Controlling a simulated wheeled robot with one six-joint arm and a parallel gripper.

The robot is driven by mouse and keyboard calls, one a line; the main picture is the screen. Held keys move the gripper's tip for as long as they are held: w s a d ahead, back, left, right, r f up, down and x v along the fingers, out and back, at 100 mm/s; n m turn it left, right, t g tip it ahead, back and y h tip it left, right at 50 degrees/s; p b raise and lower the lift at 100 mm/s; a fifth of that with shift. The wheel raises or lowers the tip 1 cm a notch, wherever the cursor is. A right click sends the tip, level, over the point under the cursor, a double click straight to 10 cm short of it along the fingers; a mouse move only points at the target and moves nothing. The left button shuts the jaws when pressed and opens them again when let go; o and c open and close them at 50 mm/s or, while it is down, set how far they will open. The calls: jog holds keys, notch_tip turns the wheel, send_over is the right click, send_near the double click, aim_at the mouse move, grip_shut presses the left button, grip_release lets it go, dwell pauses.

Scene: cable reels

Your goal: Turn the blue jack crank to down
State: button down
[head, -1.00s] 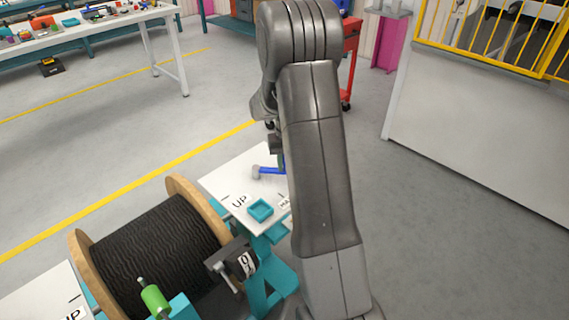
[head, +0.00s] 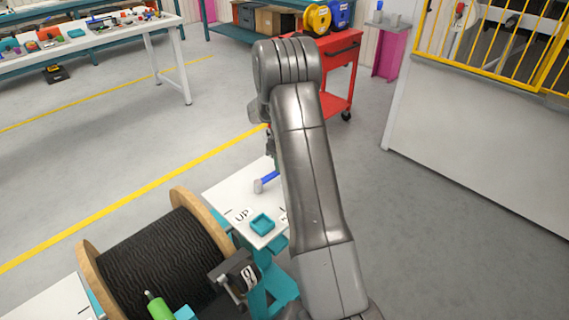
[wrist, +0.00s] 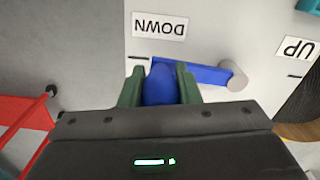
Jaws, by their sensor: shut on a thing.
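The blue jack crank (wrist: 208,74) shows in the wrist view as a blue arm running left from a round grey hub (wrist: 236,76) to a blue knob (wrist: 160,86). My gripper (wrist: 158,84) has its two green fingers on either side of the knob, shut on it. The crank arm points roughly toward the side of the DOWN label (wrist: 159,25). The UP label (wrist: 298,47) lies beyond the hub. In the head view the crank (head: 268,178) is partly hidden behind my arm, and my fingers are hardly visible.
A teal tray (head: 262,222) sits on the white panel (head: 225,193) near the crank. A reel of black cable (head: 160,250) with wooden flanges stands at the lower left. A red cart (head: 340,70) stands beyond, with open grey floor around it.

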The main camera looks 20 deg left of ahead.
jog(key=shift+w+a+r+n, duration=0.1)
jog(key=shift+w+a+n, duration=0.1)
jog(key=shift+a+n, duration=0.2)
jog(key=c, duration=1.1)
grip_release()
jog(key=shift+o, duration=0.2)
notch_tip(320, 180, up, 14)
jog(key=p, duration=0.1)
jog(key=shift+p, duration=0.35)
jog(key=shift+f, duration=0.25)
notch_tip(320, 180, down, 14)
jog(key=shift+r+b, duration=0.1)
jog(key=shift+b, duration=0.7)
